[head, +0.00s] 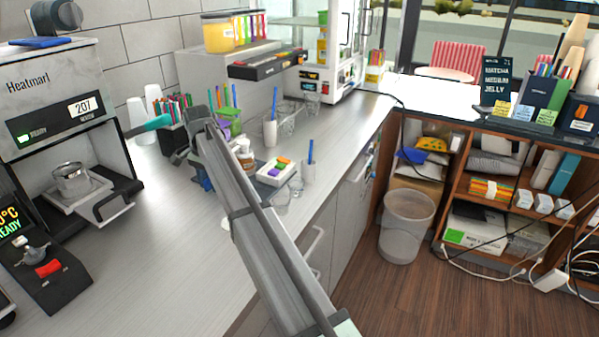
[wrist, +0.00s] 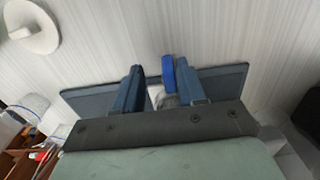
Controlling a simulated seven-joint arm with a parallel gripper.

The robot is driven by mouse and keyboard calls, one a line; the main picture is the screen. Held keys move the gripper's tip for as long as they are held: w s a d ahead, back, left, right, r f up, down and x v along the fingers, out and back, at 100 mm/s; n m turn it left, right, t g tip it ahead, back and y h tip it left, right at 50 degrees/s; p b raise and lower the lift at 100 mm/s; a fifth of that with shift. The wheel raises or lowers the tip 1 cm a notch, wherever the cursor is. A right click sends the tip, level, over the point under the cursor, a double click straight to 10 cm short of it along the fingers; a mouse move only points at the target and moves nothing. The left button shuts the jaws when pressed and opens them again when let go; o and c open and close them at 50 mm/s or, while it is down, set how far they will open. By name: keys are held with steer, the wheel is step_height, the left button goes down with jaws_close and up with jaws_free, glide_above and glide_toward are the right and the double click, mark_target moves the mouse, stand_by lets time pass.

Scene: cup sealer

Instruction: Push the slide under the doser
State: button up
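In the head view, the slide (head: 112,208) is a pale plate with a dark front, sticking out of the opening of the grey Heatmarl machine (head: 45,85) at the left. A metal cup (head: 72,181) stands at its inner end, under the machine's upper housing. No part is clearly marked as a doser. My gripper (wrist: 160,80) is over the counter, to the right of the machine and apart from the slide. In the wrist view its two blue fingers are spread, with a small blue and a whitish shape seen between them; I see no grip on either.
A control panel with a red switch (head: 48,268) stands in front of the machine. Pen holders, white cups (head: 136,118) and a white tray (head: 276,171) crowd the counter behind and beside my arm. The counter (head: 165,235) between machine and arm is clear.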

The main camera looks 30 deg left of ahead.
steer(key=d, duration=1.1)
steer(key=shift+s+d, duration=0.1)
steer(key=shift+d, duration=0.05)
step_height(320, 180, up, 14)
steer(key=w+d+f+m+y, duration=0.1)
steer(key=w+d+f, duration=0.3)
steer(key=d, duration=0.3)
steer(key=w+d+f+m+y, duration=0.1)
steer(key=w+d+f, duration=0.3)
steer(key=w+d, duration=0.2)
steer(key=shift+w+d+f+g, duration=0.15)
steer(key=shift+w+d+g, duration=0.2)
steer(key=shift+d, duration=0.85)
